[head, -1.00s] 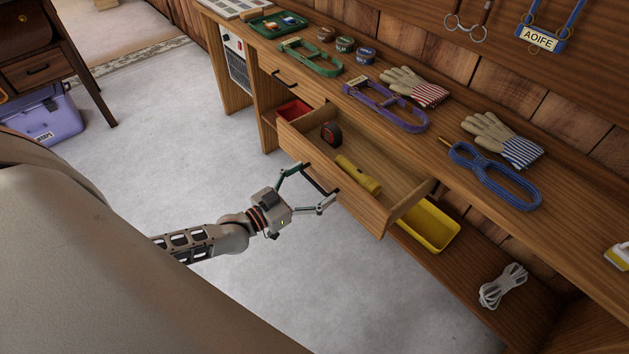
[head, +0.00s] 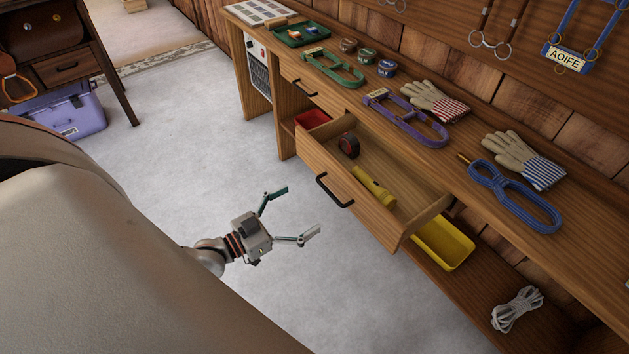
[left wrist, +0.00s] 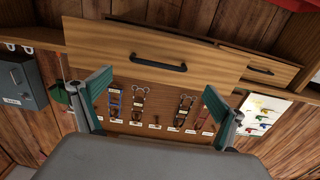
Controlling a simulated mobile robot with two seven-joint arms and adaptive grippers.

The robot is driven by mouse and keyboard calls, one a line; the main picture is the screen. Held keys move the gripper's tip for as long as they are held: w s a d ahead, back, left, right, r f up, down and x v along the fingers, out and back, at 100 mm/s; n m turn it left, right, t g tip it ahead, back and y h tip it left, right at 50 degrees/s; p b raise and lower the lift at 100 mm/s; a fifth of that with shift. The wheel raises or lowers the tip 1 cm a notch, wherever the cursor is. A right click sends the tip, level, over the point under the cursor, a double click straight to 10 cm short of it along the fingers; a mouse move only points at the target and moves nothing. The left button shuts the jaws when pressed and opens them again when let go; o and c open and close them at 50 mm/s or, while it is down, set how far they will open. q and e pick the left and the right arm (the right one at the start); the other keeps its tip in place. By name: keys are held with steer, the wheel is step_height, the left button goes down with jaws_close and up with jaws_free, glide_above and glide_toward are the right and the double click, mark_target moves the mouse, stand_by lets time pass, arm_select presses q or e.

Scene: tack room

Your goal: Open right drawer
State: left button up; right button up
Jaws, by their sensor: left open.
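The right drawer (head: 352,198) of the wooden bench stands pulled out in the head view. A yellow flashlight (head: 373,187) and a dark tape measure with some red (head: 348,145) lie inside it. Its black handle (head: 333,190) is free, and it also shows in the left wrist view (left wrist: 158,63). My left gripper (head: 296,212) is open and empty, over the floor in front of the drawer and apart from the handle. In the left wrist view its two fingers (left wrist: 164,100) are spread wide below the handle. My right gripper is in neither view.
The left drawer (head: 301,85) is shut. Gloves (head: 519,158), halters (head: 408,118) and small tins lie on the benchtop (head: 455,160). A yellow bin (head: 444,243) and white rope (head: 517,309) sit on the lower shelf. The grey floor (head: 185,145) before the bench is clear.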

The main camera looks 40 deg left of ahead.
arm_select(q)
steer(key=shift+v, duration=1.2)
steer(key=s+d+f+g+y+p, duration=0.2)
steer(key=s+d+g+p, duration=0.4)
steer(key=s+d, duration=0.6)
steer(key=shift+s+d+g+y+p, duration=0.35)
steer(key=shift+d+y+p, duration=0.45)
steer(key=shift+d+p, duration=0.15)
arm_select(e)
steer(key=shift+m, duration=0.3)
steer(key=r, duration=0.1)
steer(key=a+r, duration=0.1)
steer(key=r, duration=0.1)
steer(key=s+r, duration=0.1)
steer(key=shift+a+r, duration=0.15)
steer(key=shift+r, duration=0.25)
arm_select(q)
steer(key=shift+f, duration=0.15)
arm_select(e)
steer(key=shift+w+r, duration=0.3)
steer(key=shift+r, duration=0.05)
